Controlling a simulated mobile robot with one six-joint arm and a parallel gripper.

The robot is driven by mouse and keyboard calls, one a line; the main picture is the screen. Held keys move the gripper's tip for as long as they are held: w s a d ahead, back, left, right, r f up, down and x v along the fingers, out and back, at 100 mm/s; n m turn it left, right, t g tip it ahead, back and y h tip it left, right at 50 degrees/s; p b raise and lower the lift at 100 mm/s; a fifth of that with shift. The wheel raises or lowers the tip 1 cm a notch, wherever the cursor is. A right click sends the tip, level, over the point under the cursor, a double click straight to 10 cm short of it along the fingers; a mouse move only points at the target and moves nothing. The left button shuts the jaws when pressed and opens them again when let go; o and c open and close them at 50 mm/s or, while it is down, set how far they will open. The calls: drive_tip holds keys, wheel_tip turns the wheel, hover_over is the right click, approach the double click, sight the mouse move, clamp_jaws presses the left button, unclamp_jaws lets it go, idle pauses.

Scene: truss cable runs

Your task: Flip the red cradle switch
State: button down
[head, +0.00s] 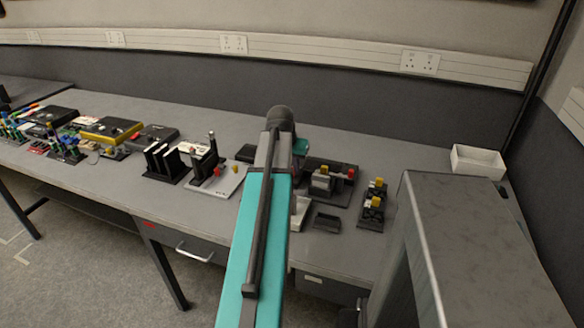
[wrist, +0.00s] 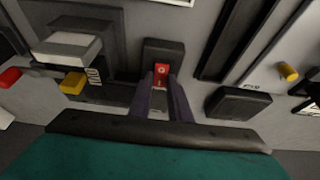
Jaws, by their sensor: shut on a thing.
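The red switch (wrist: 161,73) with a small pale mark sits on a dark block (wrist: 164,47) in the wrist view. My gripper (wrist: 161,77) has its two dark fingers closed in on either side of the red piece. The fingers cover its lower sides. I cannot tell which way the switch is tilted. In the head view my teal arm stretches across the bench and hides the gripper and the switch.
A grey block unit with a yellow part (wrist: 72,83) and a red knob (wrist: 9,77) is left in the wrist view. A pale plate with a yellow knob (wrist: 289,72) and a dark box (wrist: 238,103) are right. A white bin (head: 478,162) stands at the bench's right end.

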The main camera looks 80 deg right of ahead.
drive_tip(key=shift+d+r+p, duration=0.1)
drive_tip(key=shift+p, duration=0.3)
drive_tip(key=shift+d+r+y+p, duration=0.1)
drive_tip(key=shift+d+y+p, duration=0.1)
drive_tip(key=shift+y+p, duration=0.6)
drive_tip(key=y+p, duration=0.1)
drive_tip(key=p, duration=0.1)
drive_tip(key=y+p, duration=0.1)
drive_tip(key=p, duration=0.1)
drive_tip(key=shift+s+d+t, duration=0.1)
drive_tip(key=shift+d+t, duration=0.2)
drive_tip(key=shift+d, duration=0.1)
drive_tip(key=shift+y+p, duration=0.4)
drive_tip(key=shift+p, duration=0.05)
drive_tip(key=shift+f, duration=0.2)
drive_tip(key=c, duration=1.6)
unclamp_jaws()
drive_tip(key=shift+c, duration=0.2)
drive_tip(key=shift+r, duration=0.1)
